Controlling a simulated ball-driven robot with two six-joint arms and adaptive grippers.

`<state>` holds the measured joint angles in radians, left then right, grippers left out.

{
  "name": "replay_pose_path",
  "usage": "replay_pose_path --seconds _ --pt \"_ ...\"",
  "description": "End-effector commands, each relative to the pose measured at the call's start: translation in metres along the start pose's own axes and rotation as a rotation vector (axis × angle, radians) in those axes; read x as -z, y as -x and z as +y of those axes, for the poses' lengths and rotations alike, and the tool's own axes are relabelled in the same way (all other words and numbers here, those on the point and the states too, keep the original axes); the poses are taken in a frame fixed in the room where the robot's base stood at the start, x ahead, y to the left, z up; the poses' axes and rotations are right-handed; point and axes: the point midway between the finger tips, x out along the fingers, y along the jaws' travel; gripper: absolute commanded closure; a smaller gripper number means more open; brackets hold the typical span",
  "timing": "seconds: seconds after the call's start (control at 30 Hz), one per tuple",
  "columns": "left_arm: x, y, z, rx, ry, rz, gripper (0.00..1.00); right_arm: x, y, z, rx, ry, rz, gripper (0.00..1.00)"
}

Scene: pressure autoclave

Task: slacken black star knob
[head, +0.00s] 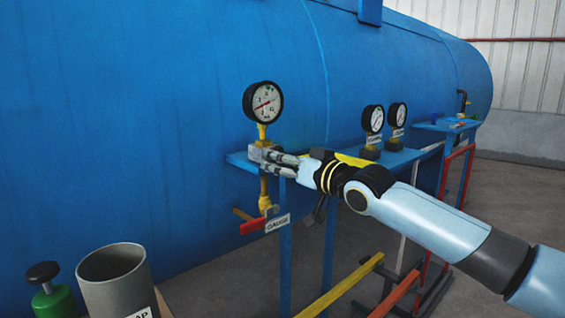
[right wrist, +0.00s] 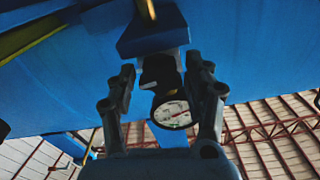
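My right gripper (head: 268,157) reaches in from the right to the fitting below the large pressure gauge (head: 263,102). In the right wrist view my right gripper (right wrist: 165,82) is open. Its fingers stand on either side of a dark, knob-like part (right wrist: 158,72) below a blue bracket, with clear gaps. I cannot tell whether this part is the black star knob; in the head view the fingers cover that spot. The gauge also shows in the right wrist view (right wrist: 171,114), beyond the fingers. My left gripper is not in view.
A red-handled valve (head: 254,226) with a GAUGE label hangs below the bracket. Two smaller gauges (head: 373,119) (head: 397,114) stand to the right. A grey cup (head: 114,272) and a green object with a round black top (head: 43,273) stand at lower left. The blue tank (head: 150,110) fills the back.

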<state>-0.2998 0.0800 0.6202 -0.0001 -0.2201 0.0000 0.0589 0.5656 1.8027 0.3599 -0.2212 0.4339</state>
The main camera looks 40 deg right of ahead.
Motion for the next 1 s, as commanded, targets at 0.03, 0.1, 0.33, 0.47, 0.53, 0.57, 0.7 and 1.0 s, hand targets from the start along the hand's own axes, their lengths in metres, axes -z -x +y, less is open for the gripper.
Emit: replay_pose_path --seconds 0.03,0.1,0.33,0.47,0.53,0.57,0.7,1.0 --pt "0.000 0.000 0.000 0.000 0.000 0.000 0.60 0.000 0.000 0.000 0.000 0.000 0.000 0.58" --pt "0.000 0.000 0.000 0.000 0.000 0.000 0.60 0.000 0.000 0.000 0.000 0.000 0.000 0.67" --pt "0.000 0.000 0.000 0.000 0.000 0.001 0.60 -0.001 0.000 0.000 0.000 0.000 0.000 0.90" --pt "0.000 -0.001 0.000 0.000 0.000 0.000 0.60 -0.001 0.000 0.000 0.000 0.010 0.000 0.90" --pt "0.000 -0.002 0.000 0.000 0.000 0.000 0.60 -0.001 0.000 0.000 0.000 0.023 0.000 0.90" --pt "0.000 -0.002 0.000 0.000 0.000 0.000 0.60 -0.001 0.000 0.000 0.000 0.032 0.000 0.90" --pt "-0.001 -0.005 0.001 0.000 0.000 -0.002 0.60 -0.002 0.000 0.001 0.000 0.095 0.000 0.90" --pt "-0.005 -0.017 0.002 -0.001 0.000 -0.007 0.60 -0.002 0.000 0.002 0.000 0.337 -0.001 0.90"
